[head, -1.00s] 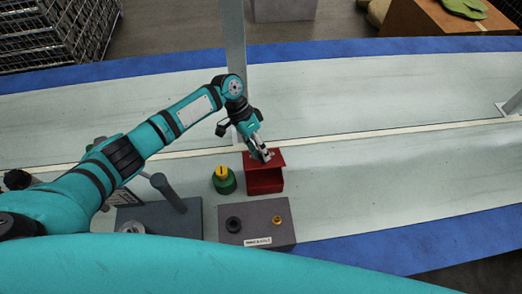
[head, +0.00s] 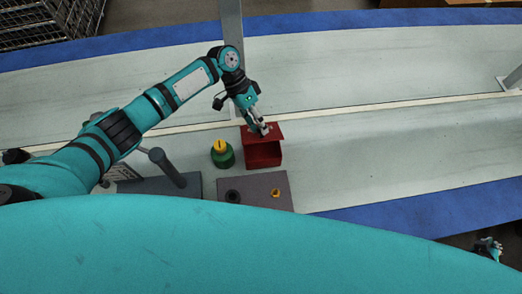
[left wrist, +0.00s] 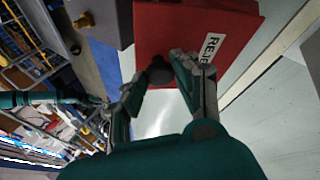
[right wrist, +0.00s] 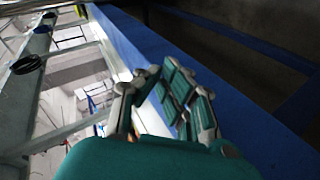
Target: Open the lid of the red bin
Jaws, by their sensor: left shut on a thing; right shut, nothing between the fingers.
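The red bin (head: 264,157) stands on the pale table near the middle of the head view. Its red lid (head: 250,140) is at the top of the bin, and the head view does not make clear how far it is raised. My left gripper (head: 263,130) is at the lid, shut on the dark round knob (left wrist: 160,70) between its fingertips. In the left wrist view the red lid (left wrist: 165,30) fills the top middle, with a partly hidden white label. My right gripper (head: 488,246) is shut and empty at the far lower right, well away from the bin.
A green container with a yellow top (head: 222,153) stands close left of the bin. A grey block with a brass fitting (head: 262,184) is in front of it. A post (head: 232,25) rises behind. The table right of the bin is clear.

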